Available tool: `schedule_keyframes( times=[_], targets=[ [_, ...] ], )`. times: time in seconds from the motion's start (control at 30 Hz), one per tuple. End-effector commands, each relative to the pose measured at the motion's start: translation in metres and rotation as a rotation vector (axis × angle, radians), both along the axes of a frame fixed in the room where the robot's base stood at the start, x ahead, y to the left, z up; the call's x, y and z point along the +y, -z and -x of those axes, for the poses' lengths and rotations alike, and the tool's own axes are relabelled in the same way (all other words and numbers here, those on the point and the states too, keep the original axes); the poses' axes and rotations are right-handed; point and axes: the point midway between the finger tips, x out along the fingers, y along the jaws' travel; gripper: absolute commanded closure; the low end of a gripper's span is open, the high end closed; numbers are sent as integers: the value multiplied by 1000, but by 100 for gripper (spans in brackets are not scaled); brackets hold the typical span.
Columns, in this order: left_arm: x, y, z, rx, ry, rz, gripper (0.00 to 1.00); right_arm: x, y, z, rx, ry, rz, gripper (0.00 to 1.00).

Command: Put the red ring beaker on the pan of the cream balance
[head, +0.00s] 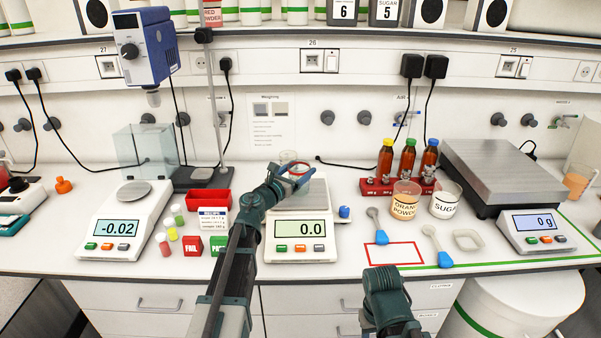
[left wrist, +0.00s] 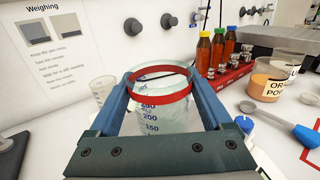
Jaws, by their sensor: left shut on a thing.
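The red ring beaker (left wrist: 165,112) is clear glass with blue volume marks and a red band near its rim. My left gripper (left wrist: 160,85) is shut on it, one blue finger on each side. In the head view the beaker (head: 298,168) shows small at the left gripper (head: 290,181), over the back part of the cream balance (head: 300,246). The balance's grey pan (head: 318,196) is partly hidden by my arm and looks bare where visible. The display reads 0.0. The exact height of the beaker over the pan is unclear. The fingers of my right gripper do not show.
Another clear beaker (left wrist: 102,88) stands behind the balance. A white balance (head: 118,221) reading -0.02 and a red bin (head: 208,202) are on the left. A red rack (head: 398,187) of brown bottles, an orange powder beaker (head: 404,200) and a sugar beaker (head: 446,202) are on the right.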

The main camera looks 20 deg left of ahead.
Motion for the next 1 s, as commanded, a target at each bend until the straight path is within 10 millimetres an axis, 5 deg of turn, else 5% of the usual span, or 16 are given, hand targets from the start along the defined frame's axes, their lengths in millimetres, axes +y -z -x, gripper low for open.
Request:
schedule_keyframes(
  times=[0.1,0.13,0.2,0.53,1.0],
  targets=[
    [0,5,0,0,0,0,76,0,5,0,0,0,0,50],
    [0,3,0,0,0,0,12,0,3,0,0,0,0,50],
    [0,3,0,0,0,0,0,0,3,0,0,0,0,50],
    [0,-3,1,0,0,0,0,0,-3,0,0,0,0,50],
    [27,0,89,0,-3,0,0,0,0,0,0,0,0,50]
  ],
)
